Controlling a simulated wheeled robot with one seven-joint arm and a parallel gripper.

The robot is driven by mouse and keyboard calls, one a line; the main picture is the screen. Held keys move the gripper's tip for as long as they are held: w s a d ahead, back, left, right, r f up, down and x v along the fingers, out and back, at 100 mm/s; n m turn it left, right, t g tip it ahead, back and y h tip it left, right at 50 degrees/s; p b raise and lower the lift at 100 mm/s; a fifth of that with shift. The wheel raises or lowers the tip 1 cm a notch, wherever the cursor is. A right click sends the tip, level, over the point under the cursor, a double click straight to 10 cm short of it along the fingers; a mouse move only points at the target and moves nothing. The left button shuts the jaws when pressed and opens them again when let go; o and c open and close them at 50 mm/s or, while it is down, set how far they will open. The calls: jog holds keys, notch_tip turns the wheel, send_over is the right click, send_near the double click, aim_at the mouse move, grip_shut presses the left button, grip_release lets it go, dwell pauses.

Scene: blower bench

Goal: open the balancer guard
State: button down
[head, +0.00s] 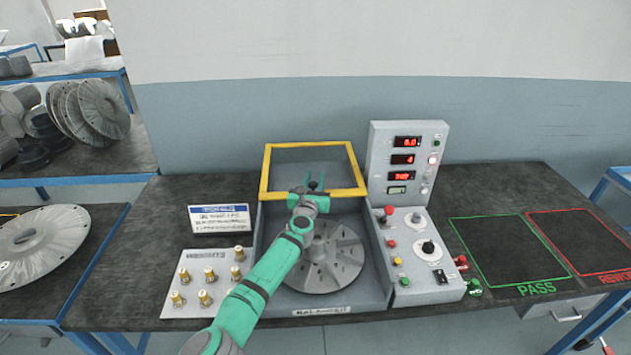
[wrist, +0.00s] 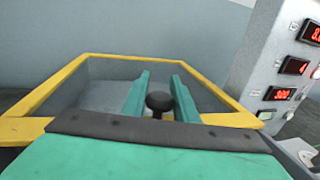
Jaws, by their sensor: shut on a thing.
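The balancer guard (head: 359,170) is a clear panel in a yellow frame, tilted up at the back of the grey balancer housing (head: 374,290). The guard's frame also shows in the wrist view (wrist: 58,84). My gripper (head: 316,178) is at the guard's front edge, near its middle. In the wrist view its two green fingers (wrist: 159,97) stand either side of a dark round knob (wrist: 159,101), and are shut on it. The grey rotor disc (head: 335,255) lies in the open housing below, partly hidden by my arm.
A control panel (head: 422,260) with buttons and an upright display box (head: 425,150) stand right of the housing. A weights plate (head: 190,262) with brass pieces and a small sign (head: 220,218) stand left. The green PASS area (head: 510,250) is clear.

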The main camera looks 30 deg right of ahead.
jog(key=c, duration=1.4)
grip_release()
jog(key=shift+a, duration=0.1)
jog(key=shift+s, duration=0.15)
jog(key=shift+s, duration=0.15)
jog(key=shift+s+a, duration=0.25)
jog(key=shift+a, duration=0.1)
jog(key=v, duration=0.9)
jog(key=shift+s+a, duration=0.15)
jog(key=shift+s, duration=0.1)
